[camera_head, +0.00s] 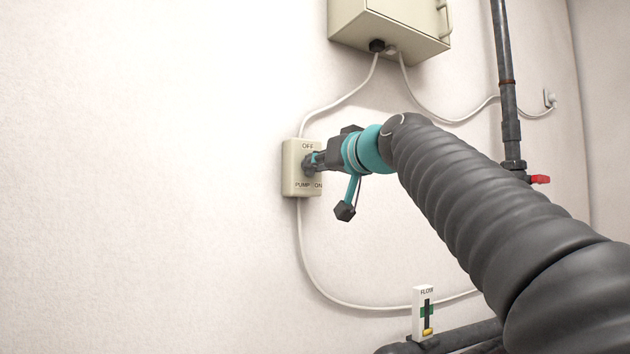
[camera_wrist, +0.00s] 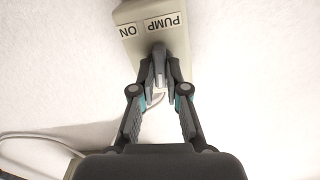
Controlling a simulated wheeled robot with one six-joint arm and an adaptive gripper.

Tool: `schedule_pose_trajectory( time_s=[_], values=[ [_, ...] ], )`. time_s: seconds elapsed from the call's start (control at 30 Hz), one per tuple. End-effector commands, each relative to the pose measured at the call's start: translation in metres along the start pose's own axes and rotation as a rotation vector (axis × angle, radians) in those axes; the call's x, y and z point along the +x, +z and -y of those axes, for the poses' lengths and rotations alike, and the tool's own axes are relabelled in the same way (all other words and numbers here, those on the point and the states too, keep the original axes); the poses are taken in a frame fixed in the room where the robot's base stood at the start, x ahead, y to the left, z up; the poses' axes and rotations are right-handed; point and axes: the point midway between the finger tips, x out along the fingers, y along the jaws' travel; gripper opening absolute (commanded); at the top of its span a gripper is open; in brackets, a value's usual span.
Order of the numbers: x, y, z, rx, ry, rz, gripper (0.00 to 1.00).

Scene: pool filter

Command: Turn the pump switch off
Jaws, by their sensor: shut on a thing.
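The pump switch box (camera_head: 290,180) is a cream box on the wall, lettered OFF at the top and PUMP and ON at the bottom. My gripper (camera_head: 311,162) reaches it from the right, with its fingertips at the middle of the box face. In the wrist view the box (camera_wrist: 135,49) appears upside down, and my gripper (camera_wrist: 160,78) is shut on the grey switch knob (camera_wrist: 159,70) between its fingertips. The fingers hide most of the knob, so I cannot tell which way it points.
A cream cabinet (camera_head: 385,22) hangs above, with pale cables (camera_head: 345,98) running down the wall. A dark pipe (camera_head: 508,90) with a red valve handle (camera_head: 540,179) stands at the right. A flow gauge (camera_head: 421,312) sits low. The wall at left is bare.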

Motion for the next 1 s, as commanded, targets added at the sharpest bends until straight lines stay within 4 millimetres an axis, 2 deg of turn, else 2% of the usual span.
schedule_pose_trajectory(
  time_s=[0.1, 0.13, 0.17, 0.2, 0.53, 1.0],
  values=[
    [0.001, 0.004, -0.001, -0.143, 0.000, 0.001, 0.00],
    [0.001, 0.001, -0.001, -0.132, 0.000, 0.003, 0.21],
    [0.001, 0.001, -0.001, -0.130, 0.000, 0.003, 0.28],
    [0.001, 0.001, 0.000, -0.128, 0.000, 0.003, 0.30],
    [-0.004, 0.001, 0.000, -0.124, 0.000, 0.000, 0.30],
    [-0.051, 0.000, 0.000, -0.122, 0.000, 0.001, 0.30]
  ],
)
